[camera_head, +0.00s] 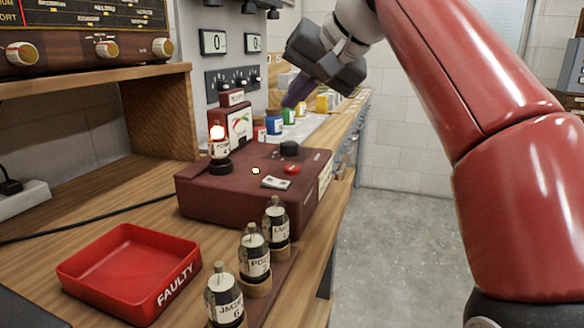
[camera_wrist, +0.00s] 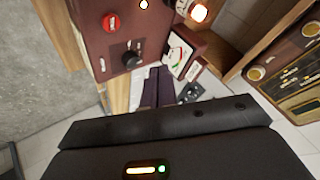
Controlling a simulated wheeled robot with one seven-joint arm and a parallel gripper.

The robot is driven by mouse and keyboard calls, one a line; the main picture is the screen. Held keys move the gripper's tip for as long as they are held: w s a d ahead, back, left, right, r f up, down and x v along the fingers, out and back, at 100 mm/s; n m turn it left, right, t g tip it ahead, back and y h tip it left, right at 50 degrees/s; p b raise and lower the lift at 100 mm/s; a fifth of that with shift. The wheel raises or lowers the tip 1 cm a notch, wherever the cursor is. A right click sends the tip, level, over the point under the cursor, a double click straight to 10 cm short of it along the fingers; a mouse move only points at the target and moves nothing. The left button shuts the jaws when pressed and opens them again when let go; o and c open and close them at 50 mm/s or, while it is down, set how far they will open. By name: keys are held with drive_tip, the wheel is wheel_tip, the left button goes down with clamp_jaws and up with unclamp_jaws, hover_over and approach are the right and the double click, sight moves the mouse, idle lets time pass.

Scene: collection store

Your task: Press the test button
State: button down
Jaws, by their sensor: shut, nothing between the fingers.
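The maroon tube tester (camera_head: 240,190) sits on the wooden bench. Its red button (camera_head: 292,169) is on the right of the top face, in front of a black knob (camera_head: 289,148); the button also shows in the wrist view (camera_wrist: 111,22). A glowing tube (camera_head: 218,145) stands in the tester's socket, beside the meter (camera_head: 236,122). My gripper (camera_head: 292,101) is shut and empty, above and behind the tester, apart from the button. In the wrist view its dark purple fingers (camera_wrist: 151,86) are together, beyond the knob.
A red tray marked FAULTY (camera_head: 125,270) lies at front left. Several labelled tubes (camera_head: 254,256) stand in a row in front of the tester. Coloured jars (camera_head: 274,125) stand behind it. A wooden shelf (camera_head: 100,82) overhangs at left. Open floor is at right.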

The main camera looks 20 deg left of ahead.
sight(297, 170)
drive_tip(key=shift+f, duration=0.1)
drive_tip(key=shift+d+f+b, duration=0.1)
drive_tip(key=shift+f+b, duration=2.05)
drive_tip(key=shift+f, duration=2.15)
drive_tip(key=shift+f, duration=0.1)
drive_tip(key=shift+f, duration=0.3)
drive_tip(key=shift+f+b, duration=0.45)
drive_tip(key=shift+b, duration=0.05)
drive_tip(key=shift+r, duration=0.15)
drive_tip(key=shift+r+p, duration=0.75)
drive_tip(key=shift+p, duration=0.25)
